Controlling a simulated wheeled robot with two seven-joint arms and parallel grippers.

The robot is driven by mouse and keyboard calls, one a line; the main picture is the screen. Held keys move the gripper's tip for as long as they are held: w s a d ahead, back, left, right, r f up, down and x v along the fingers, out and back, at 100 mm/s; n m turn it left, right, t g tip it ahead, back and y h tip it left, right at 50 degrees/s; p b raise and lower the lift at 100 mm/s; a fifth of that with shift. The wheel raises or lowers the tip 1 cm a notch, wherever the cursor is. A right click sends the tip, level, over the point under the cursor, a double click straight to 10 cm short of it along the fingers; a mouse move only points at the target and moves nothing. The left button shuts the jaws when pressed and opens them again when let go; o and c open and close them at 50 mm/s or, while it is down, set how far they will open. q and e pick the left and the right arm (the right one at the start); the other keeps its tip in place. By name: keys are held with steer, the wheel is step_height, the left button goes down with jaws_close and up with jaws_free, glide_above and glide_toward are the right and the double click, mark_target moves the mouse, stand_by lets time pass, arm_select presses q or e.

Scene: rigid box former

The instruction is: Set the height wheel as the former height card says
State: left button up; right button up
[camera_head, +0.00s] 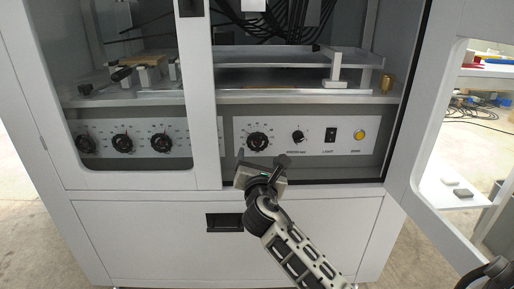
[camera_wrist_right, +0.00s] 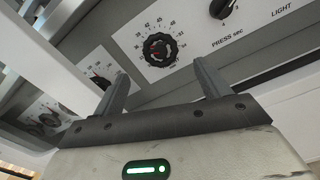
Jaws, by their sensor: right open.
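A black scale dial (camera_head: 257,141) sits on the right part of the panel, behind the open door. It also shows in the right wrist view (camera_wrist_right: 157,49), with numbers around it and a red mark on its face. Similar black dials (camera_head: 122,143) line the panel to the left. I cannot read which one is the height wheel, and I cannot make out a height card. My right gripper (camera_head: 268,166) is open and empty, just below and in front of the right dial. In the wrist view its fingers (camera_wrist_right: 160,76) are apart, below the dial. My left gripper is not in view.
Right of the dial are a small black press knob (camera_head: 298,136), a black light switch (camera_head: 330,135) and a yellow button (camera_head: 359,136). A door-frame post (camera_head: 203,100) stands left of the dial. The open door (camera_head: 440,190) swings out at the right.

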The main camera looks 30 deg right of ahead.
mark_target(258, 143)
steer(key=b+x, duration=0.2)
steer(key=x, duration=0.7)
steer(key=shift+w+d+b, duration=0.1)
steer(key=shift+w+b, duration=0.25)
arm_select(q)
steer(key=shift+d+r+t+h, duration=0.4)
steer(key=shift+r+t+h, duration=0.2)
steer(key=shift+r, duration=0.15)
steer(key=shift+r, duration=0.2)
arm_select(e)
steer(key=shift+c, duration=0.3)
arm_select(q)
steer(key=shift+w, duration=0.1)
arm_select(e)
steer(key=c, duration=0.9)
